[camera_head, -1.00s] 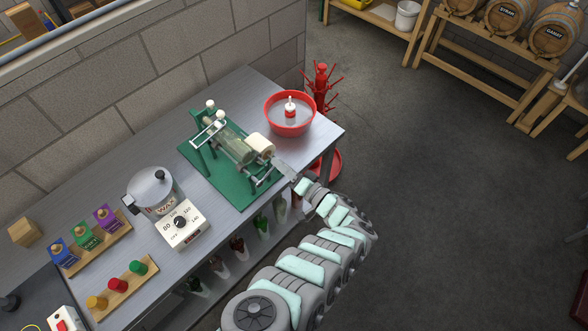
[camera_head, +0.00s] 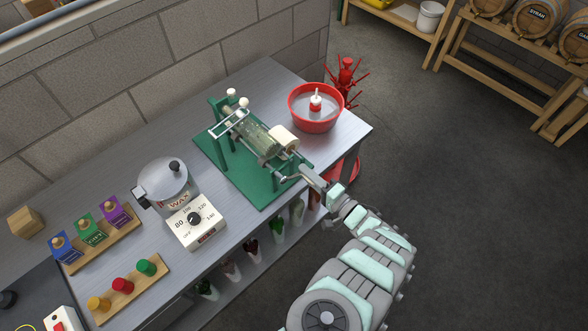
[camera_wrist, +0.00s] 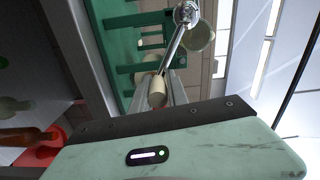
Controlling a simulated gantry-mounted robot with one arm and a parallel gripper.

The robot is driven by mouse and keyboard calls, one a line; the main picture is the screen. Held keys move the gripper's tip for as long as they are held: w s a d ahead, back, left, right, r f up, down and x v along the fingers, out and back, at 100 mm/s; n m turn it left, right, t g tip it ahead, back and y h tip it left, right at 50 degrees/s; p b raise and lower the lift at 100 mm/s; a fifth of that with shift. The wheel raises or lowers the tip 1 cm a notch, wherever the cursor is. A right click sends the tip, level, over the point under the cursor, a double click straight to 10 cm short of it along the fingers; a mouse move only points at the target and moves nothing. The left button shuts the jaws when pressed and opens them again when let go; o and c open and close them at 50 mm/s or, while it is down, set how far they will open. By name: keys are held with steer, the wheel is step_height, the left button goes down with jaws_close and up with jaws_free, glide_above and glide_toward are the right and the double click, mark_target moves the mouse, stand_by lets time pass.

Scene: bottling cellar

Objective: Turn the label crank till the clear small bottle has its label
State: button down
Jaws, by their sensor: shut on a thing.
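The green label machine (camera_head: 225,165) stands on the bench. The clear small bottle (camera_head: 255,141) lies on its rollers, looking greenish and see-through; I make out no label on its visible side. A cream label roll (camera_head: 284,139) sits beside it, toward the red bowl. My gripper (camera_head: 308,177) is at the crank on the machine's near right side. In the wrist view, my gripper (camera_wrist: 166,88) is shut on the cream crank handle (camera_wrist: 157,92), with the metal crank arm (camera_wrist: 172,48) leading up from it. The fingers partly hide the handle.
A red bowl (camera_head: 316,118) stands at the bench's far right corner. A wax pot (camera_head: 164,186) with a dial box (camera_head: 198,222) is left of the machine. Several bottles stand on the shelf under the bench edge. The floor at right is open.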

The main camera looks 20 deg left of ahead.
steer(key=shift+s+a+f, duration=0.3)
steer(key=shift+s+f, duration=0.05)
steer(key=shift+f, duration=0.2)
steer(key=c, duration=1.7)
jaws_free()
steer(key=o, duration=0.3)
steer(key=shift+s+a+f, duration=0.1)
steer(key=shift+s+a, duration=0.05)
steer(key=shift+s, duration=0.2)
steer(key=shift+o, duration=0.3)
steer(key=shift+w, duration=0.15)
steer(key=shift+d, duration=0.25)
steer(key=shift+d, duration=0.35)
steer(key=v, duration=1)
